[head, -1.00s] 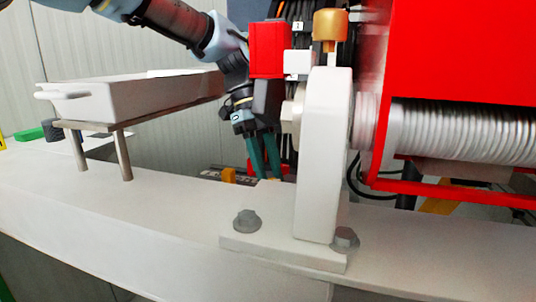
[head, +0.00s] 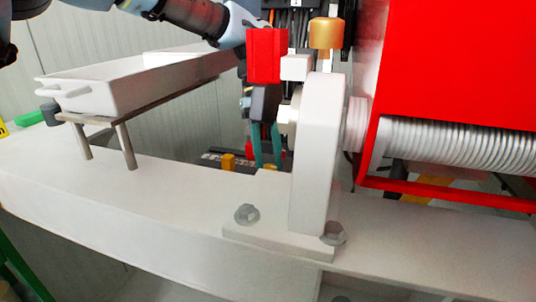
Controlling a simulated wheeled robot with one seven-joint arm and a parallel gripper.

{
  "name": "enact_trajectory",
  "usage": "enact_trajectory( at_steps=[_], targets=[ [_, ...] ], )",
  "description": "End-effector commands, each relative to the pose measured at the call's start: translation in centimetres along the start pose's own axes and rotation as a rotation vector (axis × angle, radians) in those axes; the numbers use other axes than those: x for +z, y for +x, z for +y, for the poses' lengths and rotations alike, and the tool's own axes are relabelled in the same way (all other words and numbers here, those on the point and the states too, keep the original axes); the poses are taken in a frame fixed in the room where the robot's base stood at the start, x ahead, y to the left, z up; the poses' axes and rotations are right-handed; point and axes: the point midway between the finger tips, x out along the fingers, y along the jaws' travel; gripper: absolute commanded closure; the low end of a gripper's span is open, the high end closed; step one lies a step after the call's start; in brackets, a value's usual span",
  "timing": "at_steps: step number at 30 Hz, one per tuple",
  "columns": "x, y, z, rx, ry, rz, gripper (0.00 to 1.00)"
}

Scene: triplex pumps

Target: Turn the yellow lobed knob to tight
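No knob with clear lobes can be made out. My gripper (head: 266,158) points down behind the red block and left of the bracket. Its two teal fingers are apart with a gap between them, and nothing is seen held. Its upper part is partly hidden by the red block, and what lies below the fingertips is hidden by the beam.
A red block (head: 267,56) with a white fitting stands beside the bracket (head: 318,160). A white tray (head: 105,96) rests on a raised shelf at left. A large red housing (head: 460,60) with a ribbed roller (head: 460,145) fills the right. The white beam (head: 150,200) crosses the front.

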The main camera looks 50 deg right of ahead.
Motion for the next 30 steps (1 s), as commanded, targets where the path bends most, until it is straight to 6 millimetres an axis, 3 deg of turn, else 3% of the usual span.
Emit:
enact_trajectory(
  at_steps=[7, 8, 15, 24, 30],
  targets=[
    [-0.1, 0.0, 0.0, 0.0, 0.002, 0.0, 1.0],
    [-0.1, 0.0, 0.0, 0.0, 0.002, 0.0, 0.64],
    [0.0, 0.0, 0.0, 0.0, 0.001, 0.0, 0.37],
    [0.0, -0.2, 0.0, -0.001, 0.0, -0.001, 0.36],
    [0.1, -2.7, -0.1, -0.004, 0.0, -0.003, 0.36]
  ],
)
